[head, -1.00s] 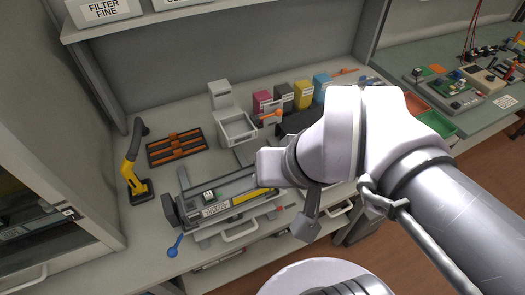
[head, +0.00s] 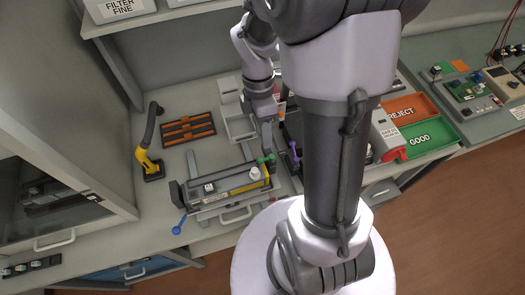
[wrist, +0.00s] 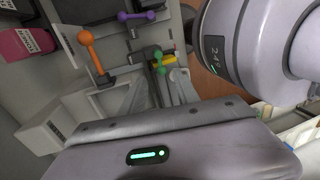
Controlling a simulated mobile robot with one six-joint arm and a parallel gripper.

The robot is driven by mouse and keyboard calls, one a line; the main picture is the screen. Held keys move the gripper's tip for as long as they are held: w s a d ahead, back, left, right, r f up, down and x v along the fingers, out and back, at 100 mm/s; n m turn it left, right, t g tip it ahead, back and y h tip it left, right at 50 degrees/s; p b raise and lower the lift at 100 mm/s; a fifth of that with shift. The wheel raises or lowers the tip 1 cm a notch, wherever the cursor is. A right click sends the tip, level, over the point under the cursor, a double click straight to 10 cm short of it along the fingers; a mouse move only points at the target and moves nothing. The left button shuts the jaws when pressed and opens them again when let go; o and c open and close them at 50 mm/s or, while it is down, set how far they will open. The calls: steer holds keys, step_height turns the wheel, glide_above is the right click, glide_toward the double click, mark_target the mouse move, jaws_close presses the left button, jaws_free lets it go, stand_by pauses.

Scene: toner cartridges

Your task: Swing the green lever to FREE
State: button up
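The green lever (head: 266,160) has green knobs and stands at the right end of the yellow-marked fixture (head: 226,187) on the bench. In the wrist view the green lever (wrist: 159,63) shows just beyond the grey fingers of my gripper (wrist: 164,80). In the head view my gripper (head: 268,145) points down at the bench, close behind the lever. Whether it touches the lever is unclear. Its finger gap is too dim to judge, and I see nothing held. No FREE mark is readable.
A purple lever (head: 294,156) stands just right of the green one. An orange lever (wrist: 92,52) shows in the wrist view. A white bin (head: 237,126) is behind the gripper; a blue-knobbed lever (head: 179,226) is at front left. My arm hides the bench's middle.

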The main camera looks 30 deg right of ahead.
steer(key=f, duration=0.3)
steer(key=s+f+b, duration=0.1)
steer(key=f, duration=0.1)
steer(key=f+b, duration=0.1)
steer(key=f, duration=0.2)
steer(key=shift+s+a+f, duration=0.25)
steer(key=shift+s+f, duration=0.05)
steer(key=shift+s, duration=0.05)
steer(key=shift+c, duration=0.5)
jaws_close()
